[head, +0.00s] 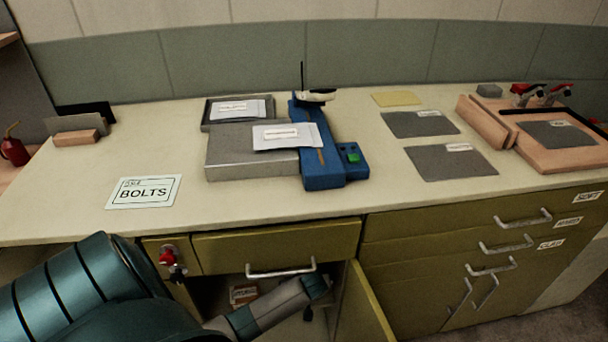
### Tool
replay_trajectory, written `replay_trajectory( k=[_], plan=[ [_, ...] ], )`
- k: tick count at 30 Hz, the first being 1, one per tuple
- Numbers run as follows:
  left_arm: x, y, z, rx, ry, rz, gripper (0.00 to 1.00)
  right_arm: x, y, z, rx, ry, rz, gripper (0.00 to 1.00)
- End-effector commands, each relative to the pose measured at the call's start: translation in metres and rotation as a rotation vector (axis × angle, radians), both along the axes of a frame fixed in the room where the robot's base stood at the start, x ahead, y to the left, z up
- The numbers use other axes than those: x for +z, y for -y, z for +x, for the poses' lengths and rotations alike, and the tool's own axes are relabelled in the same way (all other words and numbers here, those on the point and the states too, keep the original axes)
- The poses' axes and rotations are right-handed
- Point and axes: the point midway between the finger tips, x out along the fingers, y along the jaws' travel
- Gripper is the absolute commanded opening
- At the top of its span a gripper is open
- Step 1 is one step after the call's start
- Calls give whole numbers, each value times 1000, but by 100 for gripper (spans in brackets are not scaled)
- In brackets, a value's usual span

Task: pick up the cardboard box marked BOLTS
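A small brown cardboard box (243,294) with a pale label sits inside the open lower cabinet; its marking is too small to read. A flat white card printed BOLTS (143,192) lies on the countertop at the left. My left arm comes in from the lower left and reaches in front of the cabinet opening. The end of this arm, with my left gripper (316,292), is to the right of the box and apart from it in the picture. Its fingers are too small and dark to read. My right gripper is out of view.
The cabinet door (364,308) stands open to the right of the opening. Above it is a drawer (277,242) with a metal handle. The countertop (80,215) holds a blue-and-grey machine (318,165), dark sheets (450,163) and a wooden block with red clamps (560,150).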

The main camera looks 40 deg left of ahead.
Motion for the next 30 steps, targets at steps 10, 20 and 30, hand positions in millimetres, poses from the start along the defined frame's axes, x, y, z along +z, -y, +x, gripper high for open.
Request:
replay_trajectory(
  k=[10, 20, 30],
  plan=[
    [0, 0, 0, 0, 0, 0, 97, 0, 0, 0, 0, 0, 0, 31],
    [0, 0, 0, 0, -1, -1, 38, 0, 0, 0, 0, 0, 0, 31],
    [2, 0, 1, -1, 1, 0, 38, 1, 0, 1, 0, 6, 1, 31]
  ],
)
